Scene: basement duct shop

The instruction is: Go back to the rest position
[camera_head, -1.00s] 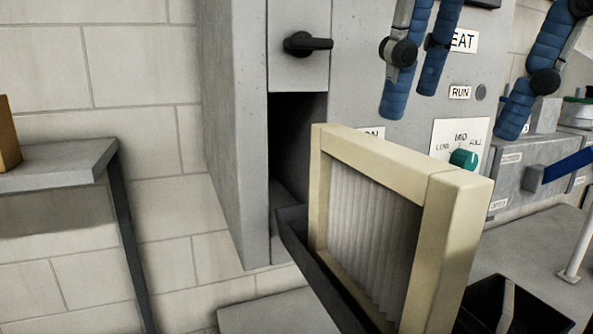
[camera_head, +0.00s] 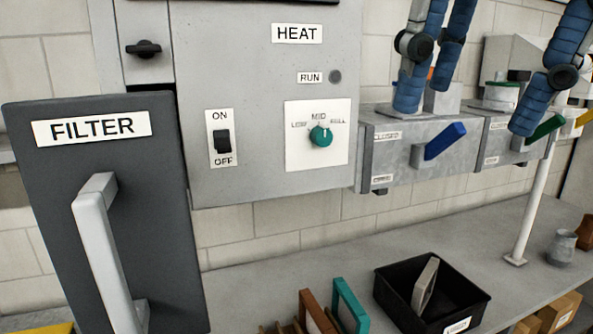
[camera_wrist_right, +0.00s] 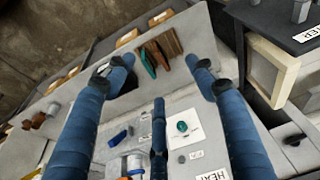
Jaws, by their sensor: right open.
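My right gripper (camera_head: 465,115) is open and empty at the upper right of the head view, its blue fingers spread in front of the damper boxes. In the right wrist view its fingers (camera_wrist_right: 160,68) are apart with nothing between them. The left gripper is out of view. The dark drawer front (camera_head: 160,215) labelled FILTER, with a grey handle (camera_head: 100,245), stands large at the left. In the wrist view a cream filter frame (camera_wrist_right: 272,72) shows beside the dark front, outside the cabinet; the head view hides it.
The grey HEAT cabinet (camera_head: 240,90) has an ON/OFF switch (camera_head: 222,142) and a green dial (camera_head: 320,136). Damper boxes with a blue lever (camera_head: 445,140) and green lever (camera_head: 545,127) are at right. A black bin (camera_head: 390,300) stands on the bench (camera_head: 300,262).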

